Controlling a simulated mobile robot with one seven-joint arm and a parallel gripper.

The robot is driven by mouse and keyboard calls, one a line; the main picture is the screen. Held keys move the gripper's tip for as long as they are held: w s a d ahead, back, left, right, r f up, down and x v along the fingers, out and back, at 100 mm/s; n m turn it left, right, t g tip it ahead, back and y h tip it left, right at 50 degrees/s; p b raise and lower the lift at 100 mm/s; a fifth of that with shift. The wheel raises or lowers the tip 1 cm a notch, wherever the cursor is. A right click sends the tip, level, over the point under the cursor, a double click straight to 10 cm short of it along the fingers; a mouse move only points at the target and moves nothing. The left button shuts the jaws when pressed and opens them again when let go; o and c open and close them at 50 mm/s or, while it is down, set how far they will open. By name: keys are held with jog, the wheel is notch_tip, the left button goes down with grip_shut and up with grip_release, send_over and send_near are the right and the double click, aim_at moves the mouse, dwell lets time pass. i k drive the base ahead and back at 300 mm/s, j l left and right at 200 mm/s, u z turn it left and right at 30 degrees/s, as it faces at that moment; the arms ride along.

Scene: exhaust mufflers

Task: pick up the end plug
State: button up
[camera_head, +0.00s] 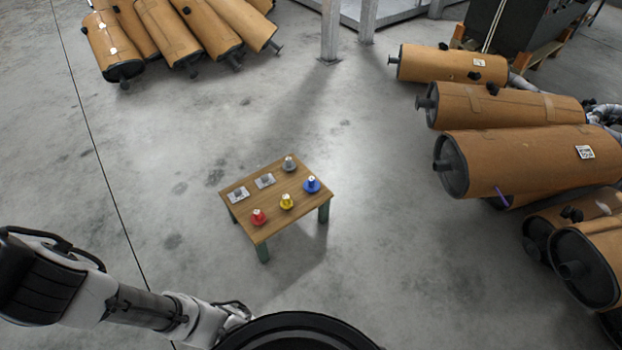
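A small wooden table (268,212) stands on the floor near the picture's middle. On it stand several small knobbed, plug-like pieces: a red one (259,217), a yellow one (287,202), a blue one (312,185) and a grey one (289,164). Two small dark pieces lie on pale square plates, one plate at the left (238,195) and one beside it (265,181). I cannot tell which piece is the end plug. My arm reaches in from the lower left, apart from the table. My gripper does not show.
Large brown wrapped mufflers lie in piles at the right (520,160) and the upper left (170,35). Metal posts (331,30) stand at the top. A dark box on a wooden pallet (520,25) is at the upper right. The concrete floor around the table is clear.

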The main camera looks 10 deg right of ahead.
aim_at(257, 216)
jog(key=z, duration=2.1)
jog(key=j+u, duration=0.1)
jog(key=u, duration=2.2)
jog(key=i+z, duration=0.3)
jog(key=i, duration=0.85)
